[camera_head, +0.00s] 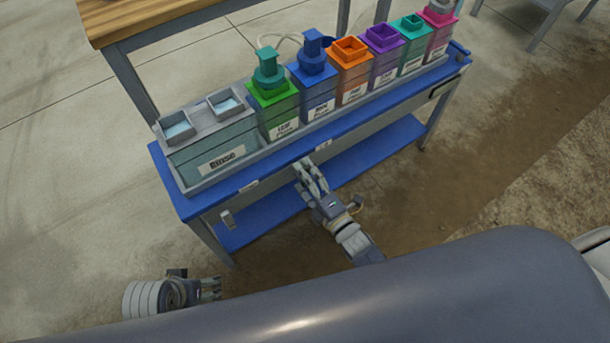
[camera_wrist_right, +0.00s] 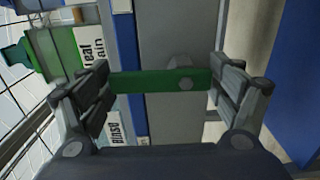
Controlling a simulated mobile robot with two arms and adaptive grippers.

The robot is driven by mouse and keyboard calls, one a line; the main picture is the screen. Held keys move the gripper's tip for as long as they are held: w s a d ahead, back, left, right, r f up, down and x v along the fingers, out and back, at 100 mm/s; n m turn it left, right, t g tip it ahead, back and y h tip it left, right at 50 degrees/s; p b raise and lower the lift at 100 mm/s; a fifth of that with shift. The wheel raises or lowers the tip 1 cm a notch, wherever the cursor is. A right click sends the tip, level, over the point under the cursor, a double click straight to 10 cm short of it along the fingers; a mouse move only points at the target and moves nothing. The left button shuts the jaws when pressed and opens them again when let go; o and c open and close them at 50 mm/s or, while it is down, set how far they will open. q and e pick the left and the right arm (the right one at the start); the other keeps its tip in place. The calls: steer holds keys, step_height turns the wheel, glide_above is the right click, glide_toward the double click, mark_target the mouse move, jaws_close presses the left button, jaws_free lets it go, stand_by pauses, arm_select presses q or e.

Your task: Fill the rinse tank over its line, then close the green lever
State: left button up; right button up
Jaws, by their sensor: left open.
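The rinse tank (camera_head: 195,150) stands at the left end of the bench. It is grey with a teal front, a "Rinse" label and two top openings showing pale blue. Its fill line and level cannot be made out. The green lever (camera_wrist_right: 150,82) shows in the right wrist view as a flat bar with a bolt, in front of a grey surface. My right gripper (camera_wrist_right: 160,90) is open, with the lever between its fingers; contact is unclear. In the head view it is at the bench's front edge (camera_head: 308,172). My left gripper (camera_head: 212,288) is open and empty, low at the bottom left.
The blue bench (camera_head: 240,192) carries a row of coloured tanks right of the rinse tank, starting with a green one (camera_head: 277,112) and a blue one (camera_head: 317,92). A blue lower shelf (camera_head: 370,150) lies underneath. A wooden table (camera_head: 140,18) stands behind.

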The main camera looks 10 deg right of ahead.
stand_by(0.3)
steer(key=shift+s+d+f, duration=0.1)
steer(key=shift+s+d, duration=0.05)
steer(key=shift+s, duration=0.05)
steer(key=v, duration=1.1)
steer(key=shift+s, duration=0.3)
steer(key=shift+d, duration=0.1)
